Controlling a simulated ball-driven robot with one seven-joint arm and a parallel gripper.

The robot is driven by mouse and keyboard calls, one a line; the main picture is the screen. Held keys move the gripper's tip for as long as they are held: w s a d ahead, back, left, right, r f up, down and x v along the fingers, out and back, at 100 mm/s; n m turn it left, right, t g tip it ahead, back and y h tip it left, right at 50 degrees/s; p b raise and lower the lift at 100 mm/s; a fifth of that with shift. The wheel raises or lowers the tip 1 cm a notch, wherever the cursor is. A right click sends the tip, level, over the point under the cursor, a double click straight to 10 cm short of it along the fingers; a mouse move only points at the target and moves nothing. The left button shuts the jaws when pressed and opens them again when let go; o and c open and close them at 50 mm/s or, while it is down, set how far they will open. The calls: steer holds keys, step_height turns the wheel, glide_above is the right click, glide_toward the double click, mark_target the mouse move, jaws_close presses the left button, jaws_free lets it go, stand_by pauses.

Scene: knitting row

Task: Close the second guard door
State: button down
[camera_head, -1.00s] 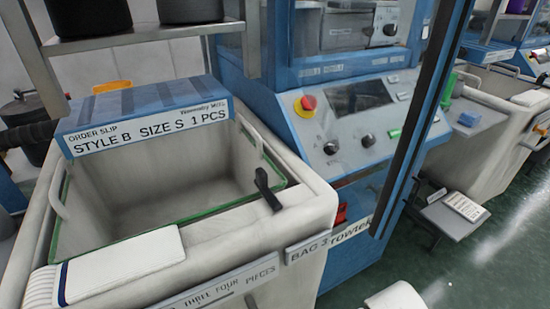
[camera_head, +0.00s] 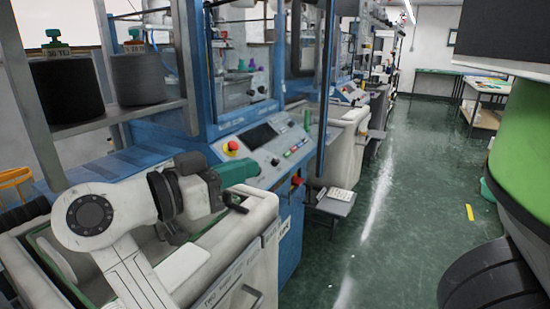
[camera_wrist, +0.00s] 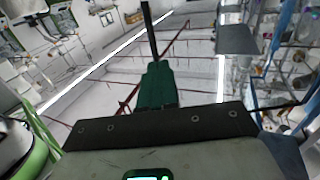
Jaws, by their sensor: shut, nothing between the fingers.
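A tall, narrow blue-edged panel (camera_head: 324,90) stands upright in the head view, seen almost edge-on, jutting toward the aisle beside the blue machine's console (camera_head: 262,150). It looks like an open guard door; which number it bears cannot be told. My gripper (camera_head: 250,167), on a green hand, is shut and empty, left of the panel and apart from it, in front of the console. In the wrist view my gripper (camera_wrist: 147,15) shows as a dark finger beyond the green hand, pointing at the ceiling; no door can be made out near it.
A grey seat-like plate (camera_head: 333,203) juts out beyond the console. Yarn cones (camera_head: 68,92) stand on a shelf at left. A green and black rounded body (camera_head: 530,150) fills the right edge. The green aisle floor (camera_head: 400,200) between is clear.

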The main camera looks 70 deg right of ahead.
steer(key=p, duration=0.3)
glide_toward(315, 145)
steer(key=x, duration=0.5)
steer(key=shift+s+d+r, duration=0.1)
steer(key=shift+s, duration=0.1)
steer(key=shift+x, duration=0.75)
